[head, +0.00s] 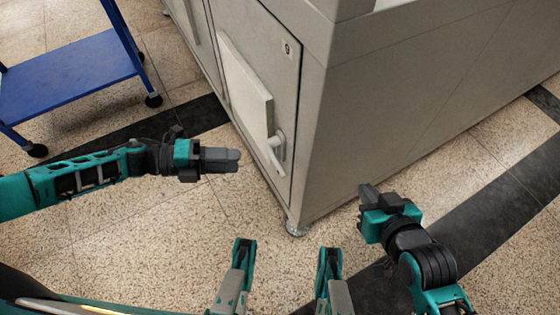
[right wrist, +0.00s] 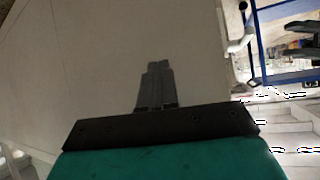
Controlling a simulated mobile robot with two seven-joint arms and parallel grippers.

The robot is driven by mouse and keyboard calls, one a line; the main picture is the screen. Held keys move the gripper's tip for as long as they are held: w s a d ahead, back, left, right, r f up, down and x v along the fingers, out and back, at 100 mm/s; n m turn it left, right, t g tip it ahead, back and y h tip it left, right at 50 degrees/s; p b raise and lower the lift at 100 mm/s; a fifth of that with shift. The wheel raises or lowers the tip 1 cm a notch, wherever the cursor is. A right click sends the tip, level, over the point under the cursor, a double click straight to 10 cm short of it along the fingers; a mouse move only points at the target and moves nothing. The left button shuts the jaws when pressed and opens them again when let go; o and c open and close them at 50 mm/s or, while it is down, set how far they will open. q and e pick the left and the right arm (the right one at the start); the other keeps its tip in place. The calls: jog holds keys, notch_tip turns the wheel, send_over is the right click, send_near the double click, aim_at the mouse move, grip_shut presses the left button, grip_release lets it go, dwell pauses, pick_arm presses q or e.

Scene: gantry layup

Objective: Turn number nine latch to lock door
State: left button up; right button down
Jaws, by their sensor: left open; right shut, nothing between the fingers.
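The grey door marked 9 (head: 288,80) is on the cabinet front in the head view and looks flush with its frame. Its pale latch (head: 276,150) sits low near the door's right edge, with the handle hanging roughly downward. My left gripper (head: 238,160) is open and empty, left of the latch and apart from it. My right gripper (head: 366,192) is shut and empty, beyond the cabinet corner to the right. In the right wrist view its fingers (right wrist: 157,68) are together before a plain cabinet side. A pale part at that side's right edge may be the latch.
The cabinet's plain side (head: 400,110) runs back to the right from the corner near the latch. A blue cart (head: 70,75) stands at the left; its frame also shows in the right wrist view (right wrist: 255,45). Speckled floor (head: 190,230) before the cabinet is clear.

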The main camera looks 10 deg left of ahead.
aim_at(276, 160)
pick_arm(q)
jog(key=b+x, duration=0.1)
jog(key=x, duration=1)
jog(key=shift+d+b, duration=0.15)
jog(key=shift+b, duration=0.2)
jog(key=shift+c, duration=0.2)
grip_shut()
